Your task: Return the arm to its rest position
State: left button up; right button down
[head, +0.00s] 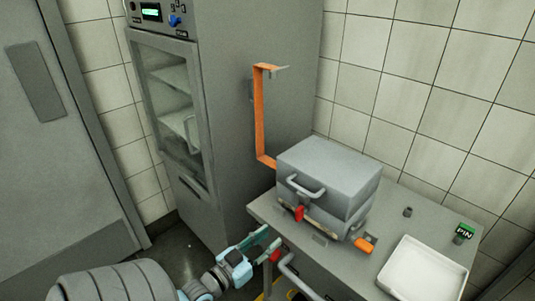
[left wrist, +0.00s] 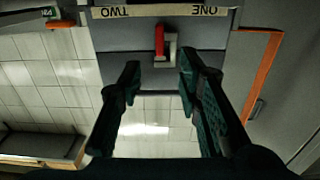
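My left gripper (head: 271,240) is low in the head view, beside the front left corner of the grey bench (head: 388,205). Its two green fingers are apart. In the left wrist view the fingers (left wrist: 158,78) are spread, with nothing held between them. The grey box-shaped press (head: 330,165) on the bench appears shut, with a handle (head: 305,187) and a red lever (head: 299,213) on its front. The red lever also shows in the left wrist view (left wrist: 159,41), beyond the fingertips and apart from them. My right gripper is not in view.
A tall grey cabinet (head: 225,110) with a glass door stands behind the gripper. An orange bracket (head: 260,115) rises beside the press. A white tray (head: 425,268), an orange knob (head: 364,245) and a PIN label (head: 465,231) are on the right of the bench.

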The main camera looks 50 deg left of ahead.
pick_arm(q)
jog(key=s+a+f+g+y, duration=0.1)
jog(key=s+f+g, duration=0.4)
jog(key=f, duration=0.5)
jog(key=s+a+f+g, duration=0.1)
jog(key=s+f+g, duration=0.2)
jog(key=s+f, duration=0.55)
jog(key=s+a+f+g+y, duration=0.1)
jog(key=s+f+g, duration=0.3)
jog(key=f, duration=0.7)
jog(key=s+d+f+g, duration=0.2)
jog(key=s+d+f, duration=0.15)
jog(key=s, duration=0.35)
jog(key=s+d+f+g, duration=0.2)
jog(key=s+f, duration=0.2)
jog(key=s, duration=0.2)
jog(key=s+d+f+h, duration=0.1)
jog(key=d+f, duration=0.1)
jog(key=d, duration=0.6)
jog(key=shift+s+m+g+h, duration=0.15)
jog(key=shift+m+g+h, duration=0.15)
jog(key=shift+m+g, duration=0.1)
jog(key=shift+a, duration=0.1)
